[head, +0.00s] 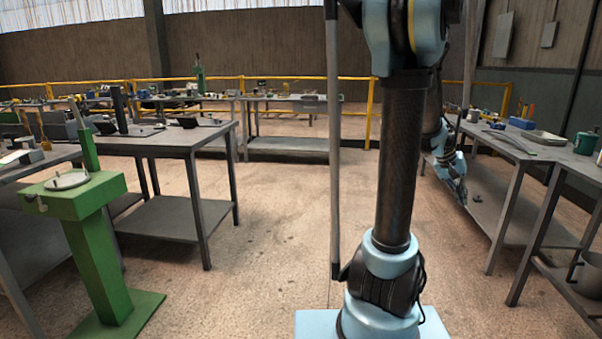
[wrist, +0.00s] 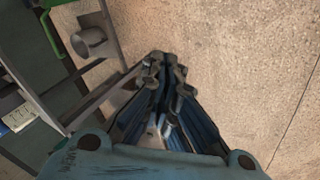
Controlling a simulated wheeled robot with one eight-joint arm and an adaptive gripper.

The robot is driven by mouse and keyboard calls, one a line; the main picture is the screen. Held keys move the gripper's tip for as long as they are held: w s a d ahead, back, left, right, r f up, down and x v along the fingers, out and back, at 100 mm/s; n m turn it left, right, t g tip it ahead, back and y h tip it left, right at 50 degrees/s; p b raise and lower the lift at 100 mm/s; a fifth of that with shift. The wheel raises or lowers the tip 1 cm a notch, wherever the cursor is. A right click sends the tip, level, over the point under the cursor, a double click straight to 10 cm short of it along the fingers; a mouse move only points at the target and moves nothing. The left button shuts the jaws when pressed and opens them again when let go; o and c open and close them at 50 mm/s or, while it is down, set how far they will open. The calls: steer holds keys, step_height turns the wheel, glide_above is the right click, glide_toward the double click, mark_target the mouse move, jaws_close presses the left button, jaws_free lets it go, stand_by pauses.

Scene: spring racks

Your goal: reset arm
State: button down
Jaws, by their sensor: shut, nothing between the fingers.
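My gripper (wrist: 165,75) points down over the bare floor in the wrist view, its dark fingers drawn together with nothing between them. In the head view, my gripper (head: 462,196) hangs low behind my arm, on the right side. It is beside the right-hand workbench (head: 510,151). My light blue and black arm stands upright in the middle of the head view and hides part of what lies behind it.
A green stand (head: 75,204) and a grey table (head: 165,137) are at left. A yellow railing (head: 290,78) runs across the back. A grey pot (head: 588,274) sits on the right bench's lower shelf. The floor (head: 270,230) between the tables is clear.

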steer(key=s+a+f+n+t+y, duration=0.1)
steer(key=s+a+n, duration=0.1)
steer(key=a, duration=0.8)
steer(key=s+a+n+t+y, duration=0.1)
steer(key=s+a+y, duration=0.15)
steer(key=a, duration=0.75)
steer(key=s+a+f+n+y, duration=0.1)
steer(key=s+a+f+n, duration=0.1)
steer(key=s+a, duration=0.3)
steer(key=s+a+f+n+y, duration=0.1)
steer(key=s+a+f, duration=0.4)
steer(key=a, duration=0.5)
steer(key=shift+s+a+n+t, duration=0.25)
steer(key=shift+s+n+t, duration=0.05)
steer(key=shift+n, duration=0.1)
steer(key=shift+d+f+y, duration=0.1)
steer(key=shift+d+y, duration=0.05)
steer(key=shift+y, duration=0.1)
